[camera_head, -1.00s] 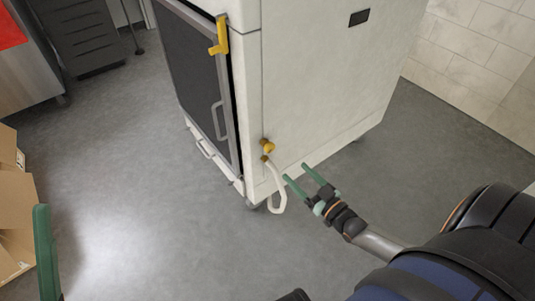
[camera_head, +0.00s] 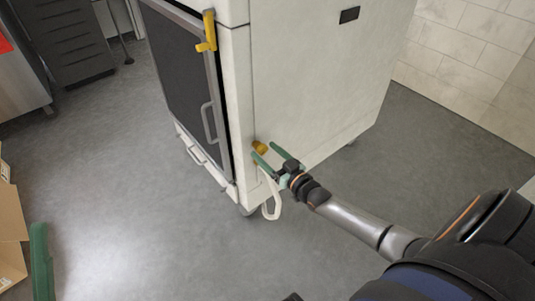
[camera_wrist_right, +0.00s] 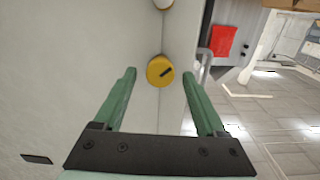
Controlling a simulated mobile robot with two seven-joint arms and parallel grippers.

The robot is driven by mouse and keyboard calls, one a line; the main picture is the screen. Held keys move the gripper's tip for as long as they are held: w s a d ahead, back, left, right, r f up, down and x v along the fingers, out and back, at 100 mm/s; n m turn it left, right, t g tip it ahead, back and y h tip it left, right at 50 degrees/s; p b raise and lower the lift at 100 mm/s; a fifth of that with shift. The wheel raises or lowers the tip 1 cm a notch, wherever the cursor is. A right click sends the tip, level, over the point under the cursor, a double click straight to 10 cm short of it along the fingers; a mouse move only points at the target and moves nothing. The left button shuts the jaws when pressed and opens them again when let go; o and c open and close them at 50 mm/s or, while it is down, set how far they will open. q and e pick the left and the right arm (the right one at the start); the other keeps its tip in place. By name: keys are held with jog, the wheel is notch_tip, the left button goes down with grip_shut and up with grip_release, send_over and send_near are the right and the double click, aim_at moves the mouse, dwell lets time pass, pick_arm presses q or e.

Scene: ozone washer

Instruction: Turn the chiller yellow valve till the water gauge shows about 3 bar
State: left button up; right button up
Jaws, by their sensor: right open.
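The chiller is a tall white cabinet (camera_head: 310,80) with a dark front door (camera_head: 187,68). My right gripper (camera_head: 265,150), with green fingers, is open and close to the valve. In the right wrist view the round yellow valve (camera_wrist_right: 160,70) with a dark mark lies between and beyond the open fingertips (camera_wrist_right: 162,72), apart from them. A green finger of my left gripper (camera_head: 40,262) shows at the lower left. I cannot make out a water gauge.
A yellow handle (camera_head: 208,32) is on the chiller's upper front edge. Cardboard boxes (camera_head: 12,235) stand at the left, and a dark drawer unit (camera_head: 70,40) at the back left. The grey floor (camera_head: 130,180) in front of the chiller is clear.

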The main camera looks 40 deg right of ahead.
grip_shut()
dwell(0.4)
jog(key=shift+m, duration=0.9)
jog(key=m, duration=0.3)
grip_release()
jog(key=shift+s, duration=0.1)
